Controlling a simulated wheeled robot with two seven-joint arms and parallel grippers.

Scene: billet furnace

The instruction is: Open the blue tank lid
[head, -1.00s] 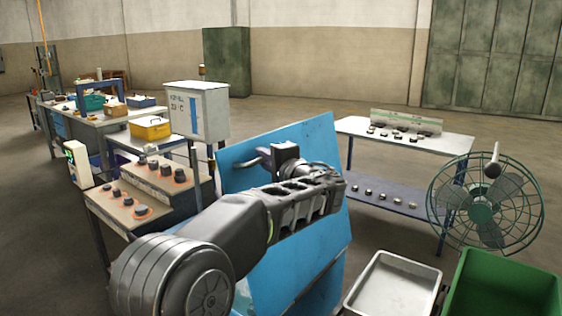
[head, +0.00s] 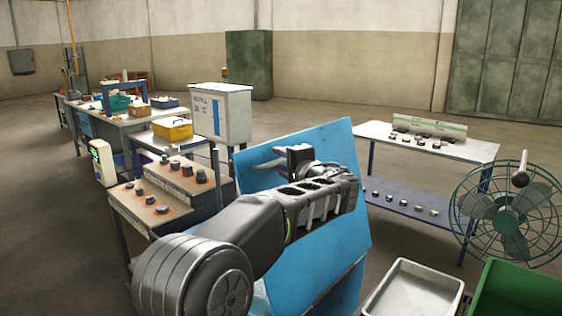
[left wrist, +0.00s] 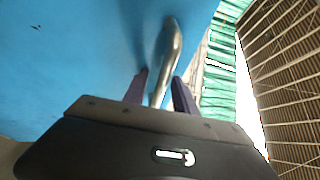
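The blue tank lid (head: 335,150) is a flat blue panel standing steeply tilted in the middle of the head view. It fills the upper left of the left wrist view (left wrist: 75,60). A curved metal handle (left wrist: 172,45) stands off its face. My left gripper (head: 275,163) is at the lid's upper part, its arm crossing in front of the lid. In the left wrist view its two fingers (left wrist: 160,92) sit close on either side of the handle and appear shut on it. My arm hides part of the lid. My right gripper is out of view.
A workbench with dark knobs (head: 160,208) and a white box (head: 222,115) stand left of the lid. A table (head: 470,150), a green fan (head: 508,212), a pale tray (head: 415,290) and a green bin (head: 520,292) are to the right. Floor behind the lid is clear.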

